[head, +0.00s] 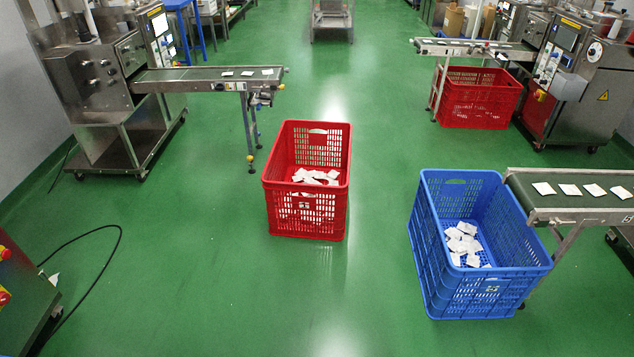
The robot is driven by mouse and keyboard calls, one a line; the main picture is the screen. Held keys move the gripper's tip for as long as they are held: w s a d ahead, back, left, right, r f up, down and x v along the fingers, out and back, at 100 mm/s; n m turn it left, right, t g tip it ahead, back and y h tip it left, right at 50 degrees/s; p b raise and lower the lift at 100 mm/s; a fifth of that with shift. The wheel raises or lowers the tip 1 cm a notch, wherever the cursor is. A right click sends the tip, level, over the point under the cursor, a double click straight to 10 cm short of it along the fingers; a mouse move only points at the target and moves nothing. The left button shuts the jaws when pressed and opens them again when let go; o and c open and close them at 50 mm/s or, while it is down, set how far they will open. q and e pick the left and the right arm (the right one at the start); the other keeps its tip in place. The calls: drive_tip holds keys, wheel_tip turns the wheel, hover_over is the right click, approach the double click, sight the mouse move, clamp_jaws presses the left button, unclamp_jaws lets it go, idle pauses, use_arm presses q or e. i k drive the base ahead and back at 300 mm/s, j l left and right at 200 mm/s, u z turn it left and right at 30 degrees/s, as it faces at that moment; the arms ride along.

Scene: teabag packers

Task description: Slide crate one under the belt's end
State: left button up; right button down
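A red plastic crate (307,212) stands upright on the open floor in the middle of the head view, with several white teabags (316,177) in its bottom. The left conveyor belt (212,79) ends above the floor, behind and to the left of this crate, with teabags on it. The floor under that belt's end holds no crate. A blue crate (488,283) with several teabags stands at the right, beside the end of the near right belt (566,200). No label marks which is crate one. Neither of my grippers shows.
Another red crate (478,103) stands under the far right belt (474,47). The left belt's thin support leg (248,132) reaches the floor left of the middle crate. A black cable (92,236) lies at the left. The green floor (195,255) is clear around the middle crate.

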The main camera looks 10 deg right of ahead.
sight(304, 201)
drive_tip(key=i+l, duration=0.2)
drive_tip(key=i, duration=0.25)
drive_tip(key=i+l+u, duration=0.1)
drive_tip(key=i, duration=0.35)
drive_tip(key=i+l, duration=0.3)
drive_tip(key=i, duration=0.15)
drive_tip(key=i+u, duration=0.1)
drive_tip(key=i, duration=0.6)
